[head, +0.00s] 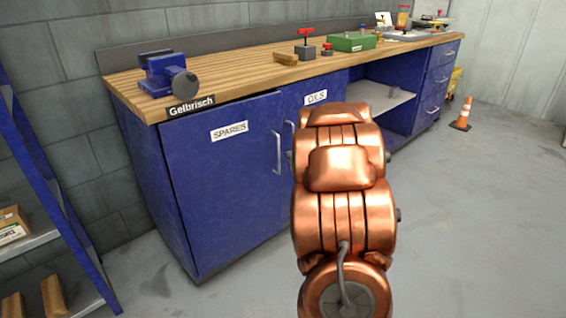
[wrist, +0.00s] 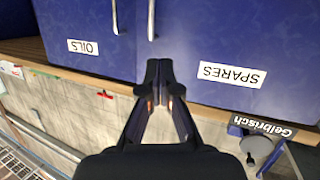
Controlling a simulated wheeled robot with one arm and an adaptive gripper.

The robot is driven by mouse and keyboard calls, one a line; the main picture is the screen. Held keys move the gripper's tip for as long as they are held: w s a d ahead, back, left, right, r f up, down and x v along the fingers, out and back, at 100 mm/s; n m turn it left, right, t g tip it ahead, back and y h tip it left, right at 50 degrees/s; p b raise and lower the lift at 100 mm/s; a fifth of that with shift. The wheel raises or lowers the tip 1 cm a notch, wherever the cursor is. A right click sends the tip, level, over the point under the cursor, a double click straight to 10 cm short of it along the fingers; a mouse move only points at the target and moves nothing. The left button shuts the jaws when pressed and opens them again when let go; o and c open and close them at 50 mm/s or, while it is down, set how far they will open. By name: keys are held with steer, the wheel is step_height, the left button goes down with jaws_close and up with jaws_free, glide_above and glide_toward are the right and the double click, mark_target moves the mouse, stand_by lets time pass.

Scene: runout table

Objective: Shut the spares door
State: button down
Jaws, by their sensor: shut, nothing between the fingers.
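The spares door (head: 215,175) is a blue cabinet panel with a white SPARES label and an upright bar handle (head: 277,152) near its right edge. It stands almost flush with the cabinet front. A dark line runs along its top, and I cannot tell whether it is slightly ajar. In the wrist view, which is upside down, the spares door (wrist: 225,40) fills the upper right and its handle (wrist: 151,20) is at top centre. My gripper (wrist: 160,70) is shut and empty, its tips in front of the door's handle-side edge. Contact is unclear. My arm hides it in the head view.
The oils door (wrist: 85,30) adjoins the spares door at the handle side. The wooden worktop (head: 235,72) above carries a blue vise (head: 165,72) and tools. A blue shelf rack (head: 45,190) stands at left. Open floor (head: 235,285) lies in front of the cabinet.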

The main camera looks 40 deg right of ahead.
step_height(320, 180, down, 4)
steer(key=s+d+f+t+b, duration=0.1)
steer(key=d+t+b, duration=0.1)
steer(key=d+b, duration=0.1)
steer(key=t+b, duration=0.1)
steer(key=b, duration=0.3)
glide_toward(279, 144)
steer(key=shift+y, duration=0.4)
steer(key=x, duration=0.7)
steer(key=shift+d, duration=0.3)
steer(key=shift+r, duration=0.1)
